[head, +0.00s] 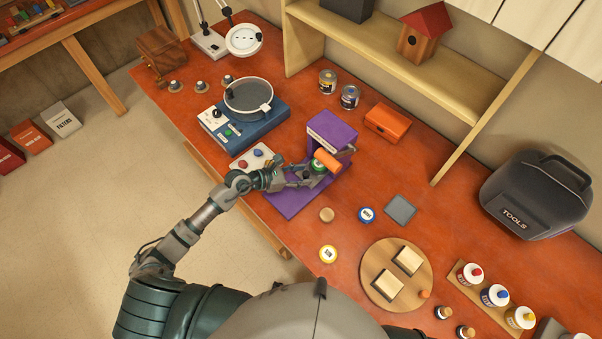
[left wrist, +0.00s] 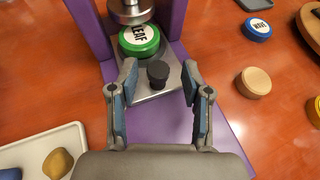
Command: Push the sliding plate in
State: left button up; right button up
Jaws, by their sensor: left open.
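A purple press (head: 331,128) with an orange handle (head: 327,160) stands on the red-brown bench. In the left wrist view, its grey metal sliding plate (left wrist: 150,92) carries a green disc marked LEAF (left wrist: 139,41) and a black knob (left wrist: 158,73) near its front. A round metal stamp (left wrist: 131,10) is above the disc's far side. My left gripper (head: 301,177) is at the front of the press. It is open, with its fingertips (left wrist: 160,82) on either side of the knob; I cannot tell whether they touch it. My right gripper is in neither view.
A tray of coloured pieces (head: 250,160) lies left of the press, close to my left forearm. A blue machine with a round pan (head: 248,97) stands behind it. Loose discs, a grey square (head: 400,210) and a round board (head: 373,283) lie to the right.

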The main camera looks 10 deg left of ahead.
aim_at(317, 166)
pick_arm(q)
jog(key=shift+a, duration=0.2)
jog(key=c, duration=0.3)
jog(key=shift+a, duration=0.2)
grip_shut()
jog(key=shift+w+d, duration=0.25)
jog(key=shift+w, duration=0.05)
jog(key=shift+w+d, duration=0.8)
jog(key=shift+w, duration=0.3)
jog(key=shift+w+r, duration=0.1)
jog(key=shift+a, duration=0.1)
